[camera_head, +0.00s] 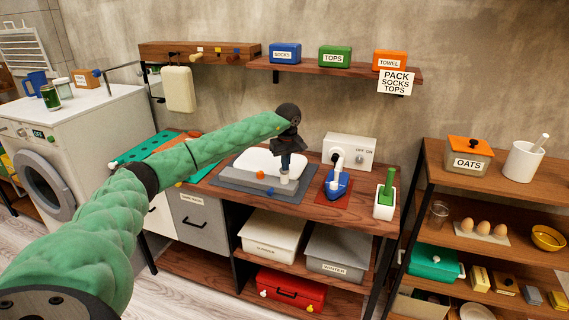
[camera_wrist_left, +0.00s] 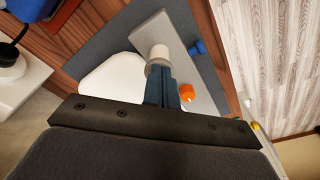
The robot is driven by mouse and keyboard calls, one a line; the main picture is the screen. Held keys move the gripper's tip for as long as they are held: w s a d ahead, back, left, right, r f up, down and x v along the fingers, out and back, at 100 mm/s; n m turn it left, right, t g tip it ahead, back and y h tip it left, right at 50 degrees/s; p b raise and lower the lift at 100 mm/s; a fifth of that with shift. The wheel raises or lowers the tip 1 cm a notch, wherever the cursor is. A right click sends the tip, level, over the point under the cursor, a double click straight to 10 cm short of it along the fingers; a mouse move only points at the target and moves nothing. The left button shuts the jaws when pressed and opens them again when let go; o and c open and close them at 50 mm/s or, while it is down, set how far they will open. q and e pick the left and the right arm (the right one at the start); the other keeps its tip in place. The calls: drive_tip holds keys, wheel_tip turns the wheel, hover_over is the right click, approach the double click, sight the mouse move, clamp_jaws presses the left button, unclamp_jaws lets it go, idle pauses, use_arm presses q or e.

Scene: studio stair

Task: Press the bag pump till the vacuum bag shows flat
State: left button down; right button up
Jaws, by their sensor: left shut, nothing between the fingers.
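The white vacuum bag (camera_head: 262,160) lies on a dark grey mat (camera_head: 228,178) on the wooden counter; its outline is rounded, and how full it is is hard to tell. It also shows in the left wrist view (camera_wrist_left: 108,85). The bag pump, a small white cylinder (camera_head: 284,181), stands upright on a grey strip in front of the bag; it also shows in the left wrist view (camera_wrist_left: 159,53). My left gripper (camera_head: 286,166) points down, shut and empty, with its fingertips right at the pump's top. Whether they touch is unclear. My right gripper is out of view.
An orange knob (camera_head: 260,174) sits on the strip left of the pump. A blue iron (camera_head: 337,184) on a red mat, a white switch box (camera_head: 349,151) and a green-handled holder (camera_head: 385,197) stand to the right. A shelf (camera_head: 335,67) hangs above.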

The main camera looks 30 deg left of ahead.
use_arm(q)
drive_tip(key=shift+s+d+r+p, duration=0.2)
drive_tip(key=shift+s+d, duration=0.2)
drive_tip(key=shift+d, duration=0.25)
drive_tip(key=shift+s+d+r+p, duration=0.1)
drive_tip(key=shift+s+d+r, duration=0.1)
drive_tip(key=shift+s+d, duration=0.3)
drive_tip(key=shift+w+d, duration=0.1)
drive_tip(key=shift+w, duration=0.05)
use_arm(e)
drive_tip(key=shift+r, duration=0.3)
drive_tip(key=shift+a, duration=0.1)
use_arm(q)
wheel_tip(320, 180, up, 8)
drive_tip(key=b, duration=0.2)
drive_tip(key=shift+s+d+f, duration=0.15)
drive_tip(key=shift+s+d, duration=0.1)
drive_tip(key=shift+d, duration=0.05)
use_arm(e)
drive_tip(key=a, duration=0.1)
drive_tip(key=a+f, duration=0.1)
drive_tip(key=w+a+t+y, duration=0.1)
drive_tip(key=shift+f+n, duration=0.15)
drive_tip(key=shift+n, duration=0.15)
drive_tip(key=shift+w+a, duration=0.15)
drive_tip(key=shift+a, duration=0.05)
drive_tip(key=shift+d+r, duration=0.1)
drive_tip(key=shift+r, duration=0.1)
